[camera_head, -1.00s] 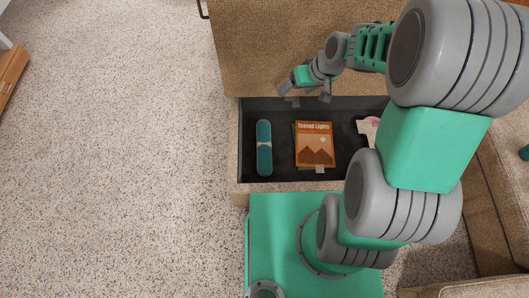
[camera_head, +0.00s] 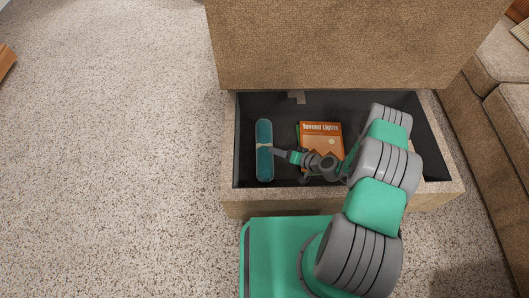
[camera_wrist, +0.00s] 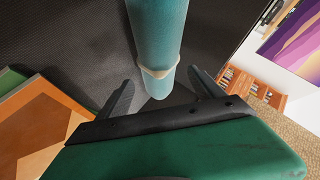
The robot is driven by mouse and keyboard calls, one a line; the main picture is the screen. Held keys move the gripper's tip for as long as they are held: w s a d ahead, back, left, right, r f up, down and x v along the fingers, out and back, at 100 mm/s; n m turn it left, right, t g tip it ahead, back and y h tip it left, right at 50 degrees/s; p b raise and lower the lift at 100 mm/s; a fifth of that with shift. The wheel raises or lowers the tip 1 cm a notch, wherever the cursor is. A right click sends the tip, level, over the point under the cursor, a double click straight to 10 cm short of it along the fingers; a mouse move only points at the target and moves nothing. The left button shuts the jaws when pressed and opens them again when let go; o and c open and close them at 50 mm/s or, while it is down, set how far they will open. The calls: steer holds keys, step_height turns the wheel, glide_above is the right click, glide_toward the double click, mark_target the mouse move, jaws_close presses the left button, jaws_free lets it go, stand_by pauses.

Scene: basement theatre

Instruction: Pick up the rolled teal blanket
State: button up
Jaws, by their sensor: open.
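The rolled teal blanket (camera_head: 264,132) lies in the left part of the open storage box (camera_head: 275,207), with a pale band around its middle. In the head view my gripper (camera_head: 276,153) is inside the box, reaching from the right, with its tip close to the band. In the wrist view the blanket (camera_wrist: 158,32) runs down from the top edge, and its banded part shows between the spread fingers of my gripper (camera_wrist: 161,80). The gripper is open and holds nothing. I cannot tell whether a finger touches the blanket.
An orange book (camera_head: 320,133) lies right of the blanket, partly behind my arm; it also shows in the wrist view (camera_wrist: 45,125). The raised lid (camera_head: 350,45) stands behind the box. A brown sofa (camera_head: 500,130) is at the right.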

mark_target(265, 149)
steer(key=b+x, duration=0.2)
steer(key=x, duration=0.5)
steer(key=shift+s+d+f, duration=0.1)
steer(key=shift+s+f, duration=0.1)
steer(key=shift+w+a, duration=0.3)
steer(key=shift+c, duration=0.3)
steer(key=c, duration=1.2)
